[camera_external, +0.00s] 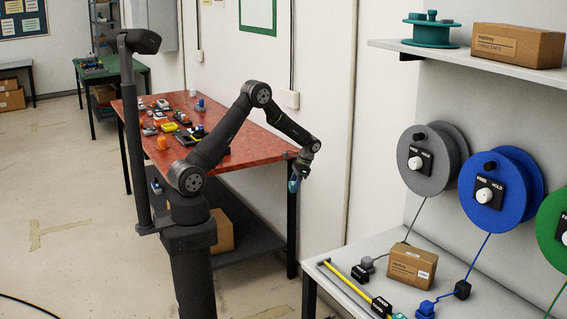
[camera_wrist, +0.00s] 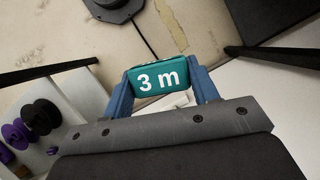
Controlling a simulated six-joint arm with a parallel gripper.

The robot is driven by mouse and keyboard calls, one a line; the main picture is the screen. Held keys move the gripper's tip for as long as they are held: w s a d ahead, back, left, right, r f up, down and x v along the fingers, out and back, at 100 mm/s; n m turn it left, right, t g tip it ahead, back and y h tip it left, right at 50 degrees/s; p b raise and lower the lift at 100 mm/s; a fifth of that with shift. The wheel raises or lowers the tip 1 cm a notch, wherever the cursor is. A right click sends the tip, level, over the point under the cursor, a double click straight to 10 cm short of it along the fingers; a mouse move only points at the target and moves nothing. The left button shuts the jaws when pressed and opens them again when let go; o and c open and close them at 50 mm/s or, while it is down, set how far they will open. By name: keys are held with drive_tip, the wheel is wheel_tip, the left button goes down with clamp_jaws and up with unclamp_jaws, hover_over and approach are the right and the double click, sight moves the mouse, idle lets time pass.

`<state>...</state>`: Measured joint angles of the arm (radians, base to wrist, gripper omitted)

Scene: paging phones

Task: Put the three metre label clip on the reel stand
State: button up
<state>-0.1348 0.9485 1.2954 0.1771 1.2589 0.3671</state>
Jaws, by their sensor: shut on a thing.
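My gripper (camera_external: 295,182) hangs in the gap between the red table and the reel stand (camera_external: 432,92). In the wrist view its two blue fingers (camera_wrist: 160,88) are shut on the three metre label clip (camera_wrist: 158,78), a teal block marked "3 m" in white. The clip shows as a small teal patch (camera_external: 293,186) in the external view, clear of any surface. The reel stand carries grey (camera_external: 442,146), blue (camera_external: 514,210) and green (camera_external: 553,205) reels, each with a FREE/HOLD plate where readable.
Below the reels, the bench (camera_external: 340,256) holds a cardboard box (camera_external: 412,265), a yellow rod (camera_external: 350,288) and several small clips. A shelf (camera_external: 470,57) overhangs the reels. The red table (camera_external: 250,143) is cluttered. Reels (camera_wrist: 41,117) show at left in the wrist view.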

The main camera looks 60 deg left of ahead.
drive_tip(key=a+r+m+t+y, duration=0.1)
drive_tip(key=a+r+m, duration=0.2)
drive_tip(key=a, duration=0.9)
drive_tip(key=s+a+r+m+t+y, duration=0.1)
drive_tip(key=a+r+m, duration=0.3)
drive_tip(key=a, duration=0.9)
drive_tip(key=s+a+r+m+t+y, duration=0.1)
drive_tip(key=a+r+m, duration=0.2)
drive_tip(key=a, duration=0.9)
drive_tip(key=shift+a+r+m, duration=0.2)
drive_tip(key=shift+r+m, duration=0.2)
drive_tip(key=shift+r, duration=0.55)
drive_tip(key=s+a+r+m, duration=0.1)
drive_tip(key=s+a, duration=0.1)
drive_tip(key=a, duration=0.1)
drive_tip(key=s+a+r+m, duration=0.1)
drive_tip(key=s+a+r, duration=0.1)
drive_tip(key=a, duration=0.2)
drive_tip(key=s+a+r+m+t, duration=0.1)
drive_tip(key=s+a+r, duration=0.1)
drive_tip(key=a, duration=0.2)
drive_tip(key=shift+s, duration=0.1)
drive_tip(key=shift+f, duration=0.15)
